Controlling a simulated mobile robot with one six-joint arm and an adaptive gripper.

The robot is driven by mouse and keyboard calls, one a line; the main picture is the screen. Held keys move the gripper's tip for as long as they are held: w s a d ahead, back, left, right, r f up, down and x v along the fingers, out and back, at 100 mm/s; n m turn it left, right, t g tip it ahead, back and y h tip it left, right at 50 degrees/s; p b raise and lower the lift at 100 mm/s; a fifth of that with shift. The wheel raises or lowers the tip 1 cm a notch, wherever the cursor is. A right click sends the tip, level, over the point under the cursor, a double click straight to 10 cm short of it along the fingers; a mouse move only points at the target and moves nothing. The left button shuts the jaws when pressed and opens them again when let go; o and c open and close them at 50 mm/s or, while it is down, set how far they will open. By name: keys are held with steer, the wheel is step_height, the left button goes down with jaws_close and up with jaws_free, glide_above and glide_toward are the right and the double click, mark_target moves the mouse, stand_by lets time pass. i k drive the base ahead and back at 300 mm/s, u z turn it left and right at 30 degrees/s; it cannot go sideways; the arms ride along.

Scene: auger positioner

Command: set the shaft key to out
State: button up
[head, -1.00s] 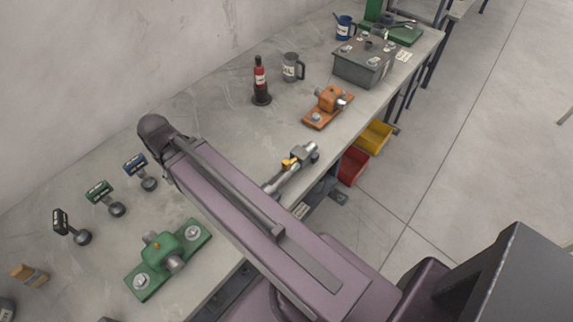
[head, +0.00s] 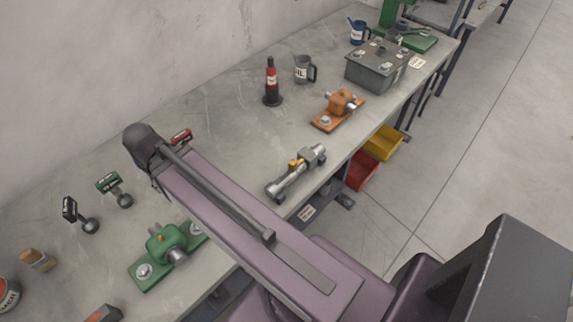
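A silver shaft assembly (head: 284,184) lies near the front edge of the bench, right of my arm. It has a small yellow-orange piece (head: 296,163) on top and a grey block (head: 313,155) at its far end. I cannot tell for sure which part is the shaft key or how it is set. My purple arm reaches over the bench to the left of the shaft, apart from it in the picture. My gripper does not show; only the dark joint at the arm's far end is seen.
A green bearing block (head: 168,243) is left of my arm, an orange one (head: 340,105) beyond the shaft. Label-tagged tools (head: 108,183) stand at the left. A red bottle (head: 271,82), a mug (head: 303,69) and a grey box (head: 378,66) stand farther back. Bench (head: 235,120) is clear mid-surface.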

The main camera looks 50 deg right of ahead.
mark_target(292, 166)
steer(key=u, duration=0.25)
steer(key=k, duration=1.25)
steer(key=z, duration=1)
steer(key=i, duration=0.5)
steer(key=u, duration=0.05)
